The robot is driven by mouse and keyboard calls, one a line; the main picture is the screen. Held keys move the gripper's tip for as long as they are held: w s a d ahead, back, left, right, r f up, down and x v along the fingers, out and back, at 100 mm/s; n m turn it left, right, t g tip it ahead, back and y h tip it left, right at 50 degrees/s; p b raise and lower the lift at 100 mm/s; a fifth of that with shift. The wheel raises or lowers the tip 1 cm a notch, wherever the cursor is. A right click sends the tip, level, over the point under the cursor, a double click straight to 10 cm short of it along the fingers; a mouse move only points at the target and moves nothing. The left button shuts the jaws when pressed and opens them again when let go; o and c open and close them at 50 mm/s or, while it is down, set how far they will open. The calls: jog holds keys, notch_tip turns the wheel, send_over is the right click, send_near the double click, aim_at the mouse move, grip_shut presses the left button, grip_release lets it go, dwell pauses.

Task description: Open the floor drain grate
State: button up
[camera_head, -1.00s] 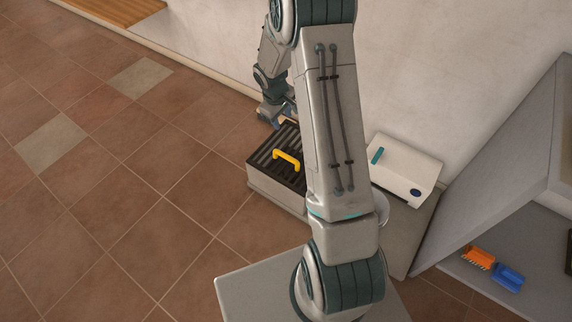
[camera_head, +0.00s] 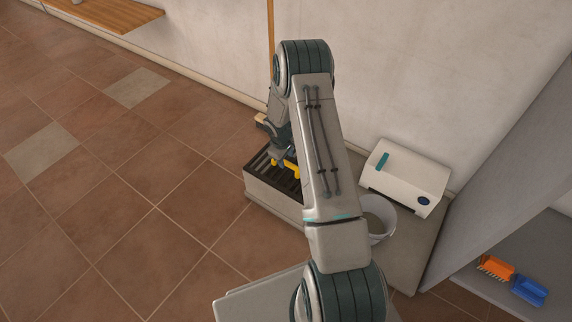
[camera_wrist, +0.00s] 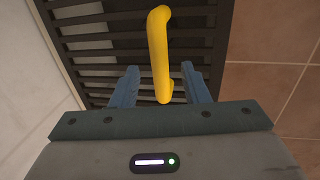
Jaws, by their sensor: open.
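The floor drain grate (camera_head: 262,171) is a dark slatted panel on top of a low light-grey box (camera_head: 268,196) by the wall, and it lies flat. A yellow handle (camera_head: 290,169) stands up from it. In the wrist view the grate (camera_wrist: 105,47) fills the upper part, and the handle (camera_wrist: 159,50) runs down between my two fingers. My gripper (camera_wrist: 162,88) is open, with one blue finger on each side of the handle's near end and gaps showing on both sides. In the head view my gripper (camera_head: 281,158) is at the handle, partly hidden by my arm.
A white bucket (camera_head: 377,221) and a white box-shaped appliance (camera_head: 405,178) stand right of my arm. A grey panel (camera_head: 490,150) rises at right, with an orange brush (camera_head: 496,268) and a blue brush (camera_head: 529,290) beside it. Tiled floor at left is clear.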

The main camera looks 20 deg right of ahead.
jog(key=shift+w+d+f+b, duration=0.1)
jog(key=shift+d+f+b, duration=0.05)
jog(key=shift+f, duration=0.5)
jog(key=shift+w+d+f+b, duration=0.1)
jog(key=shift+f+b, duration=0.05)
jog(key=shift+f, duration=0.5)
